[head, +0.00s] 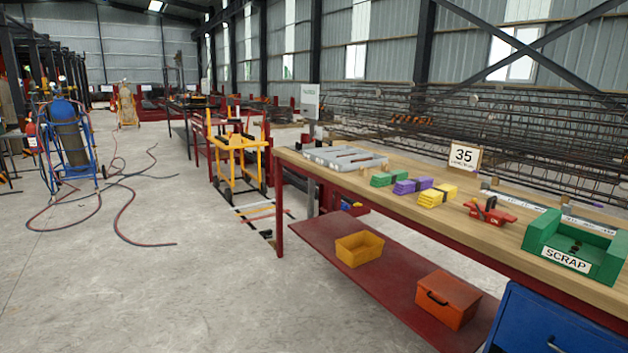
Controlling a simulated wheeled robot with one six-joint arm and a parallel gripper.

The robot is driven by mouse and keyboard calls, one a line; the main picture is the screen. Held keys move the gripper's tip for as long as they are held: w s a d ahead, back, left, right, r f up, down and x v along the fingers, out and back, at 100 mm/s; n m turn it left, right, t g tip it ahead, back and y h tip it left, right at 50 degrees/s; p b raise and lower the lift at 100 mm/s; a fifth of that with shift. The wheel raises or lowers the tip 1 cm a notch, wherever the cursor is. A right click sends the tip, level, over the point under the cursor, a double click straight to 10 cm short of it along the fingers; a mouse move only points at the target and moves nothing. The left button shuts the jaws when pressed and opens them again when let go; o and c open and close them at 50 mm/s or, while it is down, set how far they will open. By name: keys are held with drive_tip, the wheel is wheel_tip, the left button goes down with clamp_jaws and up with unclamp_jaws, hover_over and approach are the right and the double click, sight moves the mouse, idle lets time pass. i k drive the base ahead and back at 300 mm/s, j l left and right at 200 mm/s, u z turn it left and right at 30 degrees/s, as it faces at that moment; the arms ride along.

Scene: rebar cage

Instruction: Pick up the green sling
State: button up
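The green sling (383,179) looks like a small folded bundle lying on the wooden workbench top (345,184). It is the leftmost of three similar folded bundles, with a purple one (405,187) close on its right and a yellow one (432,198) beyond that. A grey slotted tray or frame (345,158) lies on the bench just to the left of the green sling. My gripper does not show in this view.
A red tool (490,211), a green SCRAP bin (575,243) and a "35" sign (465,157) are on the bench. Its lower shelf holds a yellow bin (359,249) and an orange box (447,299).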

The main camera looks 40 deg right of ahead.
sight(379, 181)
drive_tip(key=i+z, duration=0.2)
drive_tip(key=i, duration=0.35)
drive_tip(key=i+j+z, duration=0.1)
drive_tip(key=i+z, duration=0.15)
drive_tip(key=i, duration=0.3)
drive_tip(key=i+j+z, duration=0.2)
drive_tip(key=i, duration=0.35)
drive_tip(key=i+l+z, duration=0.25)
drive_tip(key=i+z, duration=0.6)
drive_tip(key=i, duration=0.2)
drive_tip(key=i+j+z, duration=0.15)
drive_tip(key=i+z, duration=0.3)
drive_tip(key=i, duration=0.1)
